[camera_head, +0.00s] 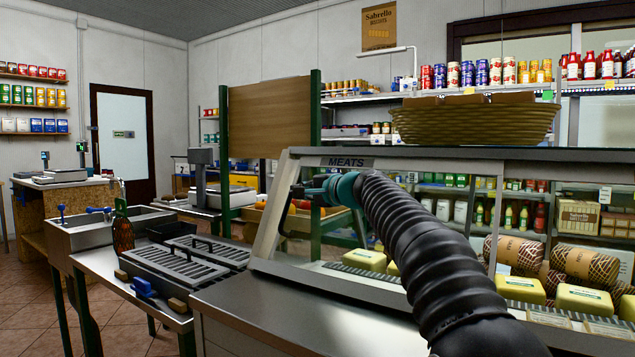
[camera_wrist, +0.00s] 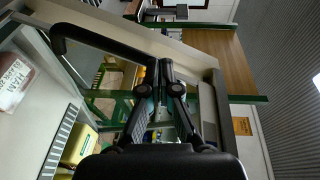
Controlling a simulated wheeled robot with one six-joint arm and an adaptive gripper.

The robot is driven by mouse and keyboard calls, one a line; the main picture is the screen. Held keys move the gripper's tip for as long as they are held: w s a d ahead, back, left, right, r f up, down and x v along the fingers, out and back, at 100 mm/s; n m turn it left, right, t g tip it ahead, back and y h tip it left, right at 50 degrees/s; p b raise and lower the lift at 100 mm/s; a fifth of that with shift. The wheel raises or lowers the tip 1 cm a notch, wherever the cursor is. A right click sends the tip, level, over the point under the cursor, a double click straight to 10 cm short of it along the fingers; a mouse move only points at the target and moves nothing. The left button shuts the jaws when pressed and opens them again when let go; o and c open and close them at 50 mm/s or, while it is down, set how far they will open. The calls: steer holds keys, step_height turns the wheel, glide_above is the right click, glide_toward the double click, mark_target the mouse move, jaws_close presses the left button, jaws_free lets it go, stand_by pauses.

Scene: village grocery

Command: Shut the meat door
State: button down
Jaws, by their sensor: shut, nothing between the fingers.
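The meat case carries a dark "MEATS" sign (camera_head: 346,162) on its top front edge. The meat door (camera_head: 269,222) is a pale slanted frame around clear glass at the case's left end; I cannot tell how far it stands open. A black bar handle (camera_head: 286,212) is on the frame, and it shows large at the upper left of the wrist view (camera_wrist: 100,36). My gripper (camera_wrist: 166,68) is shut and empty, its fingertips just beside the handle and frame; I cannot tell whether they touch. In the head view my arm hides part of the door and glass.
A steel counter (camera_head: 235,298) lies in front of the case. Left of it are a grooved rack (camera_head: 180,265), a brown bottle (camera_head: 122,232) and a sink (camera_head: 95,232). A large basket (camera_head: 475,120) stands on the case. Wrapped meats (camera_head: 585,262) and yellow packs (camera_head: 583,301) lie inside.

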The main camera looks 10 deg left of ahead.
steer(key=x, duration=0.3)
steer(key=shift+s+a+r, duration=0.15)
steer(key=shift+s+a, duration=0.05)
steer(key=shift+a, duration=0.3)
